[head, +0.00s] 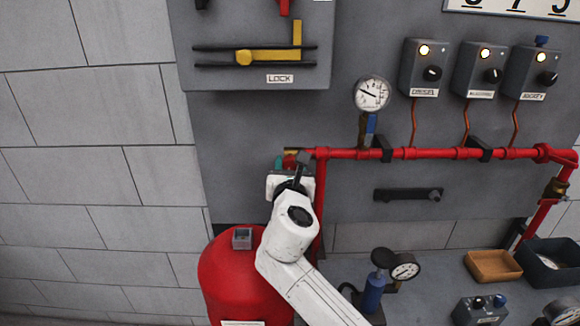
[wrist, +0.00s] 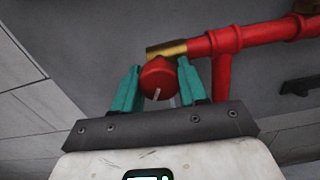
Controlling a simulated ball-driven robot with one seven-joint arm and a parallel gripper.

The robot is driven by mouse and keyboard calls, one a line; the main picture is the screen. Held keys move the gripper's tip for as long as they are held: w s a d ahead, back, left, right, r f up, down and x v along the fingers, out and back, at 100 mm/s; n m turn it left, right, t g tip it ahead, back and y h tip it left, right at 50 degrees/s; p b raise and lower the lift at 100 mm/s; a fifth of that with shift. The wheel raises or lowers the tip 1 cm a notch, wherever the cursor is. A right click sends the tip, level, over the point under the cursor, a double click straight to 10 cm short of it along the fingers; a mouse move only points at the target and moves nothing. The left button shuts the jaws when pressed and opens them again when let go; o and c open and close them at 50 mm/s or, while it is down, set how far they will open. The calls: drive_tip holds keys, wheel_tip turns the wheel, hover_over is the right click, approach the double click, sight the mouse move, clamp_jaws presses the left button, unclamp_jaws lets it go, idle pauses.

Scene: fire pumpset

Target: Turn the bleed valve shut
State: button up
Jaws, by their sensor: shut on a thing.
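The bleed valve is a round red knob (wrist: 160,78) with a pale pointer mark, at the brass end (wrist: 166,50) of the red pipe. In the wrist view my gripper (wrist: 158,80) has its two teal fingers on either side of the knob, shut on it. The pale mark on the knob points down and a little left. In the head view my gripper (head: 288,163) is at the left end of the red pipe, and my wrist hides most of the knob.
The red pipe (head: 340,154) runs right along the grey panel, with a gauge (head: 371,94) above it. A red tank (head: 232,275) stands below my arm. A lock bar with a yellow handle (head: 258,57) is above. A tan tray (head: 493,266) sits at the lower right.

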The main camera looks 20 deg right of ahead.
drive_tip(key=m, duration=0.4)
drive_tip(key=shift+b, duration=0.4)
drive_tip(key=m+b, duration=0.1)
drive_tip(key=m, duration=0.3)
drive_tip(key=shift+a+m, duration=0.1)
drive_tip(key=shift+m, duration=0.2)
drive_tip(key=m+b, duration=0.2)
drive_tip(key=m, duration=0.1)
drive_tip(key=shift+m, duration=0.3)
drive_tip(key=m+b, duration=0.2)
drive_tip(key=m, duration=0.2)
drive_tip(key=shift+m, duration=0.3)
drive_tip(key=m+b, duration=0.3)
drive_tip(key=m, duration=0.3)
drive_tip(key=shift+b, duration=0.4)
drive_tip(key=m+b, duration=0.2)
drive_tip(key=m, duration=0.1)
drive_tip(key=shift+m, duration=0.4)
drive_tip(key=shift+m+b, duration=0.8)
drive_tip(key=shift+m, duration=0.8)
drive_tip(key=shift+r, duration=0.1)
